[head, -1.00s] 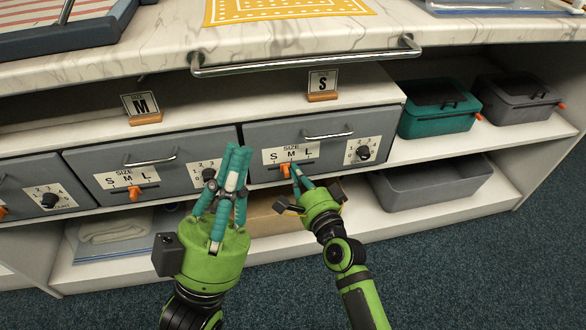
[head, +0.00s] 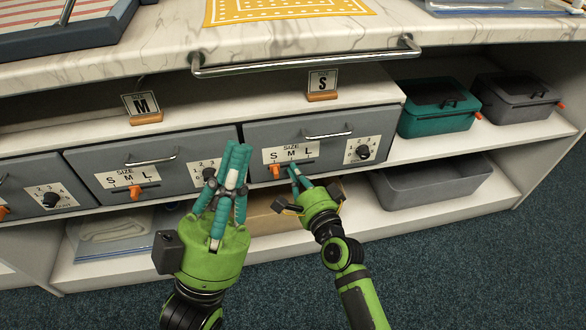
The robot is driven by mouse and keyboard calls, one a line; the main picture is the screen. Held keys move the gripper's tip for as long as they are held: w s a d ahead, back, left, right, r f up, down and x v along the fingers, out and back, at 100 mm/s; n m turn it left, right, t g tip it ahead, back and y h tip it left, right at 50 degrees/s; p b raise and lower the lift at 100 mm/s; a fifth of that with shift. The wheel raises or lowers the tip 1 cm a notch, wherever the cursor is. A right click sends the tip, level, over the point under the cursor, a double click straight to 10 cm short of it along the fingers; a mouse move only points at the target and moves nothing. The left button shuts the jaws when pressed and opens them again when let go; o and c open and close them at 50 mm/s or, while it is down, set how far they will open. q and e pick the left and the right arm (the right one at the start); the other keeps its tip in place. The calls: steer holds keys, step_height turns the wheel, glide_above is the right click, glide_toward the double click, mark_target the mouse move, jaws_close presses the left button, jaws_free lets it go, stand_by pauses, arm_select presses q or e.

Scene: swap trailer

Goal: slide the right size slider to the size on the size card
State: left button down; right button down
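The right size slider is an orange knob (head: 275,172) on the right drawer's size label (head: 290,153). It sits at the left end of its track, below the S. The size card (head: 322,82) above this drawer reads S. My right gripper (head: 294,170) has its fingertips close together just right of the knob, with a small gap to it. It looks shut and holds nothing. My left gripper (head: 236,146) is in front of the gap between the two drawers. Its fingers are together and empty, and they partly hide the left drawer's dial.
A card (head: 142,105) reading M stands above the left drawer, whose orange slider (head: 135,191) is near its M. The right drawer has a handle (head: 328,135) and a dial (head: 362,153). A counter rail (head: 305,65) runs above. Teal (head: 438,112) and grey boxes stand at right.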

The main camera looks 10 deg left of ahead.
steer(key=s+a+p+v, duration=0.1)
steer(key=p+v, duration=0.2)
steer(key=v, duration=0.7)
steer(key=shift+a, duration=0.4)
